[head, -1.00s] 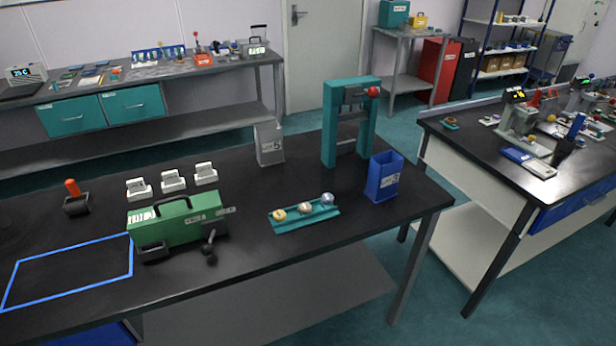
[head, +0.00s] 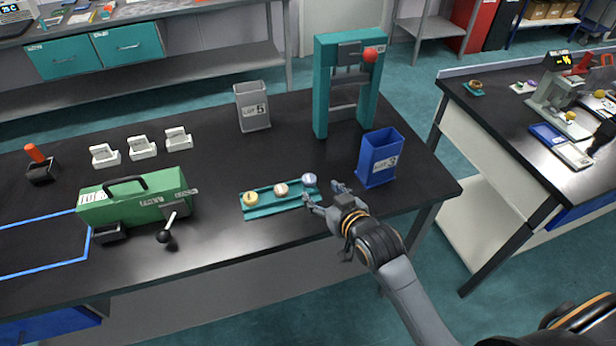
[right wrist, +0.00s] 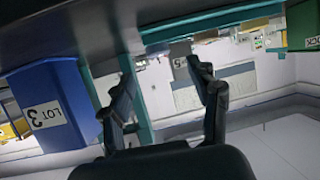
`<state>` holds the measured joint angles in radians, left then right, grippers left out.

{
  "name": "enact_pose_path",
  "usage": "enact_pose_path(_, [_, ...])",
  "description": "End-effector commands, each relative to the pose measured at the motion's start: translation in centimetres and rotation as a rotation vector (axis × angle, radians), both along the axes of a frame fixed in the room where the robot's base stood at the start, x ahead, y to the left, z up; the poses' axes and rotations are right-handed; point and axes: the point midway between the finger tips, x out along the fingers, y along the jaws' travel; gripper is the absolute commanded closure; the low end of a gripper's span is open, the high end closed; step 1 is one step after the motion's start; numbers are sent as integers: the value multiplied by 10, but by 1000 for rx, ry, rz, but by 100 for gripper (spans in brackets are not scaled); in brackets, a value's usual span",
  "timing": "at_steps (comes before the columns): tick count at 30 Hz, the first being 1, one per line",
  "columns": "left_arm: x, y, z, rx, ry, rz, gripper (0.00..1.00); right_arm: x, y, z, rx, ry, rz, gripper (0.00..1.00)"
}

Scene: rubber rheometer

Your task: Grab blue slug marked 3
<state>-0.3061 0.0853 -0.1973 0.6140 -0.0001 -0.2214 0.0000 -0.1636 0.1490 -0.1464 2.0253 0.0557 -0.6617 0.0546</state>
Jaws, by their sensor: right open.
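A teal tray (head: 262,213) on the black bench holds three small round slugs in a row. The one at its right end is pale blue (head: 309,180); its number is too small to read. The middle slug (head: 281,190) is whitish and the left one (head: 250,199) is yellow. My right gripper (head: 322,193) is open and empty just beside the tray's right end, close to the blue slug. Its two fingers also show spread in the right wrist view (right wrist: 166,88), with no slug visible between them. My left gripper is not in view.
A blue bin marked 3 (head: 378,159) stands just right of my right gripper and also shows in the right wrist view (right wrist: 54,105). A teal press (head: 322,90) and a grey bin marked 5 (head: 252,107) stand behind. A green device (head: 140,197) sits left of the tray.

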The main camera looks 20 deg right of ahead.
Motion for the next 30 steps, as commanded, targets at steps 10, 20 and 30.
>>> enact_pose_path(10, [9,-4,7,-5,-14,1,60,30,4,-9,1,-1,0,39])
enact_pose_path(20, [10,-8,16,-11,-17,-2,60,66,10,-24,1,1,1,39])
enact_pose_path(30, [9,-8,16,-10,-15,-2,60,68,10,-25,0,0,1,51])
